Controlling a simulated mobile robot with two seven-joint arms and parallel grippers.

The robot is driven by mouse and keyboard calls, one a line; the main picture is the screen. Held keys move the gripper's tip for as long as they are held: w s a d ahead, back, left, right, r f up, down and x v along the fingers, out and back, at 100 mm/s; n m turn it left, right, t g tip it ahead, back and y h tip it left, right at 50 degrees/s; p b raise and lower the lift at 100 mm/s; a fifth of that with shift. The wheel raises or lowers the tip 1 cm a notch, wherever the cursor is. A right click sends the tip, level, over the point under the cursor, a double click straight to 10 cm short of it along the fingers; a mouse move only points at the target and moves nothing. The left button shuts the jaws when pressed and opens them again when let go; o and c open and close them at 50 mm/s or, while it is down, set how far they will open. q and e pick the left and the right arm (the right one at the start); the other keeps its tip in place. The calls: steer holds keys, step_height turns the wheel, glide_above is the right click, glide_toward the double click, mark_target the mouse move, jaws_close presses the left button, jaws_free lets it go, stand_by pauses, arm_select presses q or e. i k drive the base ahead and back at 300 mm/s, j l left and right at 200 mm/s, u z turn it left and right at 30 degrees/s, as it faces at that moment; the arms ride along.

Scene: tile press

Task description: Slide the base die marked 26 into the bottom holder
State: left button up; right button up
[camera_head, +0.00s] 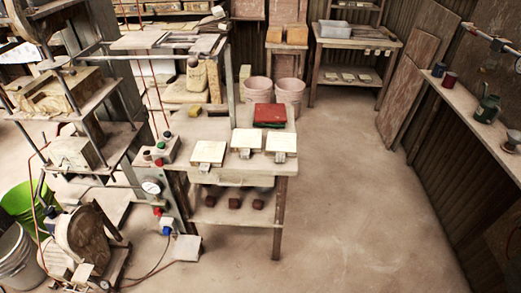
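Three pale square plates with small tags at their front edges lie in a row on the wooden table (285,168): a left plate (208,152), a middle plate (246,138) and a right plate (281,143). The tags are too small to read, so I cannot tell which is marked 26. The tile press (118,118) stands left of the table. It carries an upper block (62,92) and a lower block (76,152). I cannot tell for certain which part is the bottom holder. Neither of my grippers is in view.
A red block (270,114) lies behind the plates. A control box (165,149) with coloured buttons is at the table's left corner. Dark lumps (233,202) lie on its lower shelf. Pink buckets (290,90) stand behind. The floor (360,200) to the right is clear.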

mark_target(245, 142)
steer(key=i+l+z, duration=0.65)
steer(key=i+z, duration=0.65)
steer(key=i+u, duration=0.2)
steer(key=i, duration=0.3)
steer(key=i+l+u, duration=0.2)
steer(key=i, duration=0.3)
steer(key=i+l+u, duration=0.25)
steer(key=i, duration=0.25)
steer(key=i+u, duration=0.3)
steer(key=u, duration=0.2)
steer(key=i+l+u, duration=0.1)
steer(key=i+u, duration=0.2)
steer(key=u, duration=0.15)
steer(key=i+l+u, duration=0.2)
steer(key=u, duration=0.3)
steer(key=i+l+u, duration=0.1)
steer(key=u, duration=0.35)
steer(key=i+l+u, duration=0.2)
steer(key=u, duration=0.2)
steer(key=i+l+u, duration=0.2)
steer(key=u, duration=0.25)
steer(key=i+l+u, duration=0.1)
steer(key=l+u, duration=0.2)
steer(key=u, duration=0.15)
steer(key=l+u, duration=0.65)
steer(key=u, duration=0.2)
steer(key=i, duration=0.05)
